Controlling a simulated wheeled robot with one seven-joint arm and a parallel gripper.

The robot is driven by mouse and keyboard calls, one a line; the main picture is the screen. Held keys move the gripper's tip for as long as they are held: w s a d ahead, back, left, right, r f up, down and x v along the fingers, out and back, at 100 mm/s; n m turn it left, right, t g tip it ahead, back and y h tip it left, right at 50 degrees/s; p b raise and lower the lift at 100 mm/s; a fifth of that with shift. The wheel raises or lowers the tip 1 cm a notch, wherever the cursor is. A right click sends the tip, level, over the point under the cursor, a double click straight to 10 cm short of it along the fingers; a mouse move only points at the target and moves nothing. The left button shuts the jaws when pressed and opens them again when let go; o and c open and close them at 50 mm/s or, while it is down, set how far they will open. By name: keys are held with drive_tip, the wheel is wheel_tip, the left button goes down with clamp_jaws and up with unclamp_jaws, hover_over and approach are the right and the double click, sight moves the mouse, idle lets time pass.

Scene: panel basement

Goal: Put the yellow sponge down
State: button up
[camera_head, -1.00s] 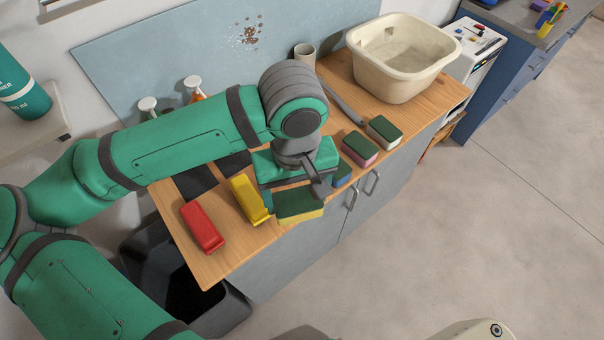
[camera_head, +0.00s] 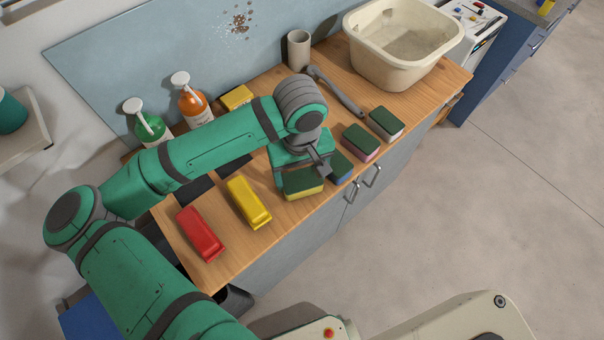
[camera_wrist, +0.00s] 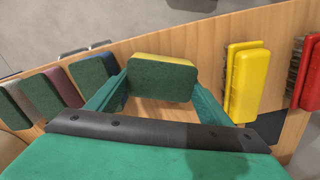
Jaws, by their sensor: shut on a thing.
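The yellow sponge (camera_head: 303,183) has a dark green scouring top and a yellow body. It is at the counter's front edge, between the yellow brush (camera_head: 248,203) and the blue sponge (camera_head: 341,167). My gripper (camera_head: 302,171) is over it from above, shut on it. In the wrist view the sponge (camera_wrist: 160,80) shows between the two green fingers of my gripper (camera_wrist: 158,98). Whether its underside touches the wooden counter (camera_head: 285,232) cannot be told.
A red brush (camera_head: 201,234) lies at the left. A pink sponge (camera_head: 360,142) and a white sponge (camera_head: 385,124) lie to the right. A cream basin (camera_head: 402,45), a grey cup (camera_head: 299,50), an orange bottle (camera_head: 193,104) and a green bottle (camera_head: 150,128) stand farther back.

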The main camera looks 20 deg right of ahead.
sight(302, 177)
drive_tip(key=shift+s+f, duration=0.1)
drive_tip(key=shift+f, duration=0.25)
drive_tip(key=shift+s+d, duration=0.1)
drive_tip(key=shift+s, duration=0.15)
drive_tip(key=shift+f, duration=0.2)
drive_tip(key=o, duration=0.7)
drive_tip(key=shift+w+r, duration=0.1)
drive_tip(key=shift+r, duration=0.05)
wheel_tip(302, 177, up, 12)
drive_tip(key=shift+r, duration=0.1)
